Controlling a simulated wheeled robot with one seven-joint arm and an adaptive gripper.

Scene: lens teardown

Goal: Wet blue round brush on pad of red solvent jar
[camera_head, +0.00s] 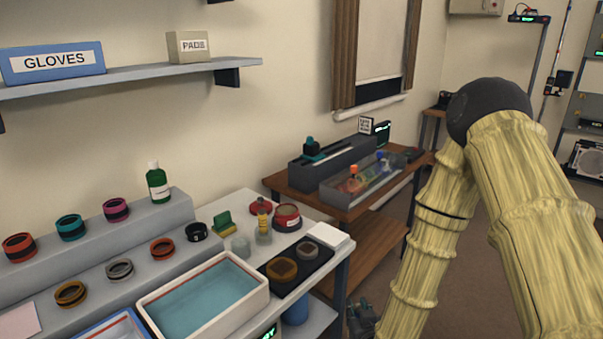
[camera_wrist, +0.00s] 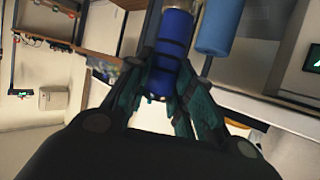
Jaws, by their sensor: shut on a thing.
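In the wrist view my gripper (camera_wrist: 160,95) is shut on the blue round brush (camera_wrist: 175,35), seen as a dark blue cylinder with darker bands between the teal fingers. The brush's bristles cannot be made out. In the head view my gripper (camera_head: 362,318) is low at the bottom edge, right of the workbench, and the brush cannot be made out there.
A black tray (camera_head: 318,268), a white box (camera_head: 329,234) and a liquid-filled basin (camera_head: 257,300) lie nearer. A light blue cylinder (camera_wrist: 218,28) is beside the brush in the wrist view.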

